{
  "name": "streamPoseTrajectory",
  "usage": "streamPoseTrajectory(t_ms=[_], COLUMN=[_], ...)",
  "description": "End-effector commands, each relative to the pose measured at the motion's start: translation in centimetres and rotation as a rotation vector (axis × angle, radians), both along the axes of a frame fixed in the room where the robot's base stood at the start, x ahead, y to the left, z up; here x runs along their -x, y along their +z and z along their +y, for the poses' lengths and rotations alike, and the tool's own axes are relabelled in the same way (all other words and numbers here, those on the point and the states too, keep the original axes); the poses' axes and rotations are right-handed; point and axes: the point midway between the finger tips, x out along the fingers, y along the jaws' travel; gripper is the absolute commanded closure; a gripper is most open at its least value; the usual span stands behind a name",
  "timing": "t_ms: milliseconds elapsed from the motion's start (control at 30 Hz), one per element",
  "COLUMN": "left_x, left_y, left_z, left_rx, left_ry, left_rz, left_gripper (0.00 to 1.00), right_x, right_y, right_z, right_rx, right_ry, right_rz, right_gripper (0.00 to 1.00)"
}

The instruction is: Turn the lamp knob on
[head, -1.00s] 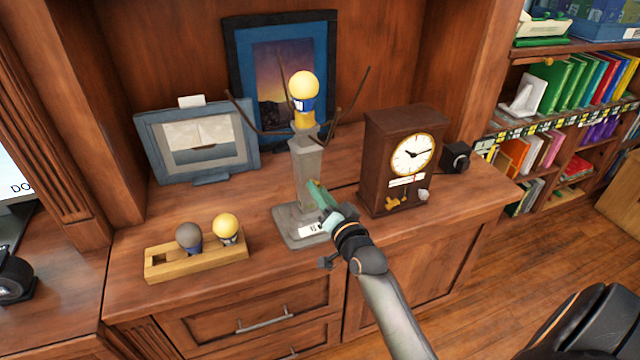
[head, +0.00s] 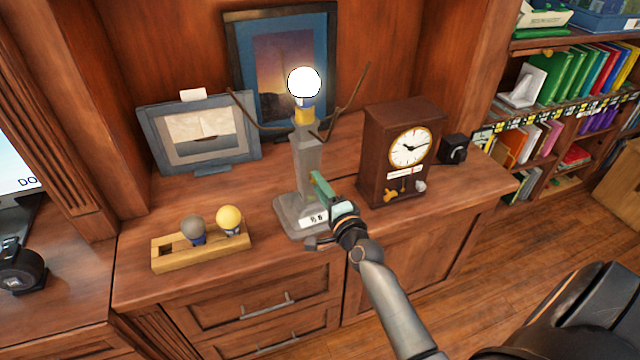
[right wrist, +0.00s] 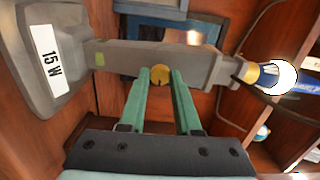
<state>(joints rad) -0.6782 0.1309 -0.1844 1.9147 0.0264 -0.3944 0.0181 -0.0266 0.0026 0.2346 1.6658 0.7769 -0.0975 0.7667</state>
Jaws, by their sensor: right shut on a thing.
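The grey lamp (head: 309,158) stands upright on the wooden cabinet top, with a bulb (head: 304,83) at its top that glows white. In the right wrist view the lamp post (right wrist: 130,54) lies sideways, and its base has a "15 W" label (right wrist: 54,57). The round brass knob (right wrist: 160,76) sits on the post. My right gripper (head: 318,183) is at the front of the post. Its two green fingers (right wrist: 160,78) are shut on the knob, one on each side. In the head view the knob is hidden by the gripper. My left gripper is out of view.
A wooden holder (head: 215,254) with a grey and a yellow bulb stands at the left. A brown clock (head: 377,150) stands close to the lamp's right. Two framed pictures (head: 205,140) stand behind. The front right of the cabinet top is clear.

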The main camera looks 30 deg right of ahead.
Motion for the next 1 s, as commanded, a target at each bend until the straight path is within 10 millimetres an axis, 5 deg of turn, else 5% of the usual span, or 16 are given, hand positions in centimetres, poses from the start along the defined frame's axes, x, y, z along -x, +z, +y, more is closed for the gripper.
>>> streamPoseTrajectory(t_ms=[667,700,933,1000], left_x=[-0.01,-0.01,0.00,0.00], left_y=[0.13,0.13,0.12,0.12], left_z=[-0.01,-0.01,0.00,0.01], left_rx=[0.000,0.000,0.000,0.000], left_ry=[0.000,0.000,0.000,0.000], left_rz=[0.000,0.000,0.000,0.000], left_gripper=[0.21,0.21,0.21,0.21], right_x=[-0.04,-0.04,-0.03,-0.02], right_y=[0.15,0.15,0.09,0.07], right_z=[-0.05,-0.05,-0.03,-0.02], right_rx=[-0.054,-0.054,-0.053,-0.053], right_ry=[-0.001,-0.001,0.000,0.000], right_rz=[-0.012,-0.012,-0.011,-0.010], right_gripper=[1.00,0.64,0.38,0.38])
